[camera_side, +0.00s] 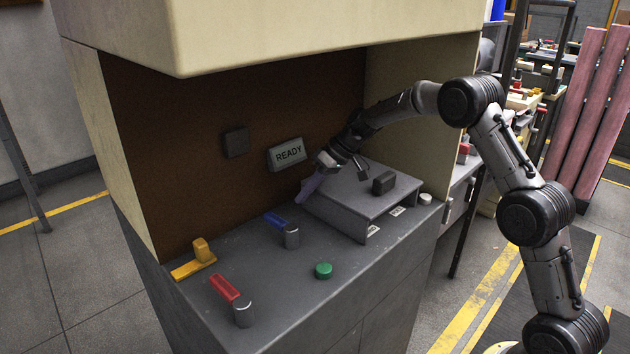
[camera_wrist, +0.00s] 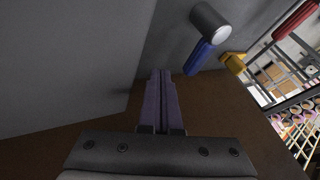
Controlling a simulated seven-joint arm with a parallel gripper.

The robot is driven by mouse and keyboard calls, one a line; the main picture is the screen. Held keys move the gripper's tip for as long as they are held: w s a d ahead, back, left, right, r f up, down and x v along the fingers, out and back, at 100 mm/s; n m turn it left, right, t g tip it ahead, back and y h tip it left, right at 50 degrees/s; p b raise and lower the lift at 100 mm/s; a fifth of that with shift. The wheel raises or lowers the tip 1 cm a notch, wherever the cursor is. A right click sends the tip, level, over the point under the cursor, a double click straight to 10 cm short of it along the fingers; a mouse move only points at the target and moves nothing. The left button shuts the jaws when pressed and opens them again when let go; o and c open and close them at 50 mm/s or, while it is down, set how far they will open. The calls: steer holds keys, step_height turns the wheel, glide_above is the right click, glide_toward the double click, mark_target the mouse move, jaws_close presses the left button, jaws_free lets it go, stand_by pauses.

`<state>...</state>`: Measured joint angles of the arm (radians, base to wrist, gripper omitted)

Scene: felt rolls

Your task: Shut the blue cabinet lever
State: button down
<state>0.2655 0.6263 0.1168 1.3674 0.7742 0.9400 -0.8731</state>
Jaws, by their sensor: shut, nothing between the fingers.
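The blue lever (camera_side: 275,220) is on the grey cabinet top, with a silver cylinder (camera_side: 291,237) at its near right end. In the wrist view the blue lever (camera_wrist: 198,57) lies just right of the fingertips, joined to the silver cylinder (camera_wrist: 210,20). My gripper (camera_side: 306,193) is shut and empty, its purple fingers slanting down to the left, up and to the right of the lever. In the wrist view my gripper (camera_wrist: 161,75) shows its fingers together. The fingers look apart from the lever.
A grey box (camera_side: 350,200) with a dark handle stands right of the lever. A READY sign (camera_side: 287,154) hangs behind. An overhang covers the alcove.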

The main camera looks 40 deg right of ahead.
mark_target(269, 217)
steer(key=a, duration=0.1)
steer(key=a+f, duration=0.2)
steer(key=shift+w+a, duration=0.25)
steer(key=shift+w, duration=0.15)
steer(key=shift+a, duration=0.85)
steer(key=shift+w+a+n+g, duration=0.1)
steer(key=shift+a+n+g, duration=0.25)
steer(key=shift+n, duration=0.35)
steer(key=shift+w+a+n+g+y, duration=0.3)
steer(key=shift+a+n+g+y, duration=0.3)
steer(key=shift+n, duration=0.4)
steer(key=a+n+g, duration=0.1)
steer(key=n, duration=0.1)
steer(key=a+n+g, duration=0.1)
steer(key=n+g, duration=0.1)
steer(key=shift+w+a, duration=0.1)
steer(key=shift+a, duration=0.1)
steer(key=shift+s+a+r+n, duration=0.1)
steer(key=shift+s+a+n, duration=0.15)
steer(key=shift+a, duration=0.65)
